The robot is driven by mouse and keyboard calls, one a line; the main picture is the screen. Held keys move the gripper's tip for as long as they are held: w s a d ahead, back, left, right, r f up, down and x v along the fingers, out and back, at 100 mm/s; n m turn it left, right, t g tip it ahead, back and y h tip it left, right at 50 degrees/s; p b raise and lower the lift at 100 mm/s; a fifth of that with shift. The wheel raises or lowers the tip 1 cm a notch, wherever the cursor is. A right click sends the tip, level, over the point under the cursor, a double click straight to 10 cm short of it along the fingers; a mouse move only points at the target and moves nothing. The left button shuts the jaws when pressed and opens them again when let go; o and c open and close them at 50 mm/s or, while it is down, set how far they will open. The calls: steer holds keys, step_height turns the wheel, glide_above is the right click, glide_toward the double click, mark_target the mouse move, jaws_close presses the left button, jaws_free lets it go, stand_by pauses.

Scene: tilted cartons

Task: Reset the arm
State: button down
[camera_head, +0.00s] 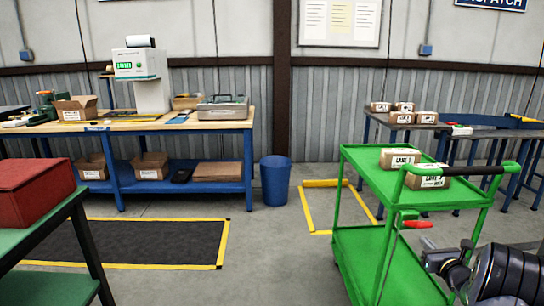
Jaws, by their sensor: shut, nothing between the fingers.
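My arm (505,272) shows at the lower right edge as dark round joints and grey parts, partly cut off by the frame. Its end, my gripper (430,250), points left beside the right side of the green cart. The gripper is small and dark in this view; it is shut and holds nothing. A red-tipped part (417,224) shows close above it, by the cart's handle.
The green cart (365,180) carries two labelled cartons (400,158) (430,181), one tilted. Several cartons (404,106) sit on a table behind. A red box (34,190) rests at left. A blue bin (275,181) stands by the workbench (190,125). The middle floor is open.

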steer(key=shift+f+t+b, duration=0.6)
steer(key=shift+t+b, duration=0.1)
steer(key=shift+r, duration=0.1)
